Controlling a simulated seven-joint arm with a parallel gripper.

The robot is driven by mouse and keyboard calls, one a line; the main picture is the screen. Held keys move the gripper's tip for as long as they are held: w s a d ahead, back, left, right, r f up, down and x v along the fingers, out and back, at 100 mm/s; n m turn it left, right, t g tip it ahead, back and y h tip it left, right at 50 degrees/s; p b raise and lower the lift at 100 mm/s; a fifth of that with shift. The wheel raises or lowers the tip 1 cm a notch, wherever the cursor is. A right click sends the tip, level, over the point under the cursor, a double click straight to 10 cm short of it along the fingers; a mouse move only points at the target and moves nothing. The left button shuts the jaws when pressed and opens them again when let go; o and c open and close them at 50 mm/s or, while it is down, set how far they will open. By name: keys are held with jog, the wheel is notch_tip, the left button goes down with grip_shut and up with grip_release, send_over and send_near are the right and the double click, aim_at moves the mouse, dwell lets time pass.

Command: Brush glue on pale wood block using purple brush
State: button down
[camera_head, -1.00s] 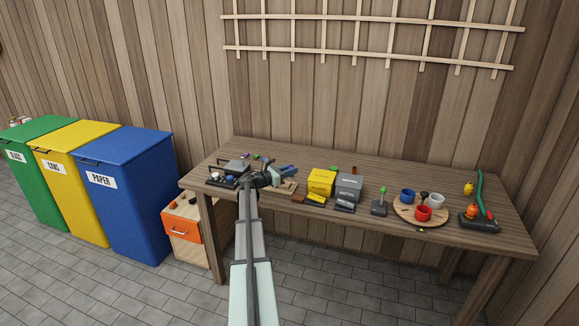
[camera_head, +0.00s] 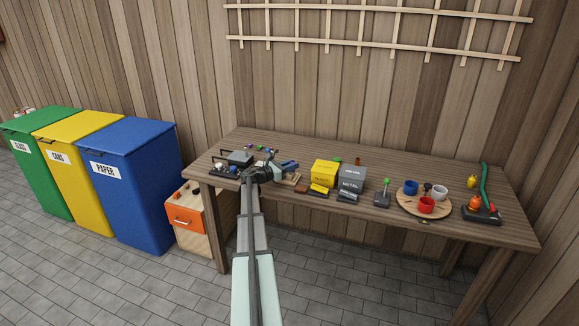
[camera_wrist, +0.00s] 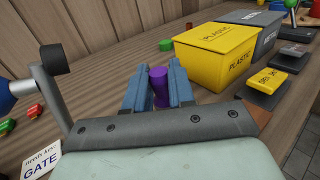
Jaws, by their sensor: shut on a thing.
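My gripper (camera_wrist: 157,80) has two blue fingers, shut on a purple piece that I take to be the brush (camera_wrist: 159,87). Only a short, upright purple part shows between the fingers; its bristles are hidden. In the head view my gripper (camera_head: 287,165) is over the left half of the bench, left of the yellow box. A pale tan wooden piece (camera_head: 293,178) lies just below the fingers in that view, partly covered by my gripper. I cannot tell whether it is the pale wood block. No glue can be made out.
The yellow plastic box (camera_head: 324,173) and grey metal box (camera_head: 351,177) stand right of my gripper. A round board (camera_head: 408,208) with cups is farther right. Small coloured items and a grey device (camera_head: 240,158) lie at the left. A GATE card (camera_wrist: 40,162) is near the wrist.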

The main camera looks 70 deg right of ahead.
jog(key=shift+w+d, duration=0.1)
jog(key=shift+w, duration=1.15)
jog(key=shift+s, duration=1.45)
jog(key=shift+s+r, duration=0.15)
jog(key=shift+r, duration=0.05)
jog(key=shift+s+r, duration=0.15)
jog(key=shift+r, duration=3.7)
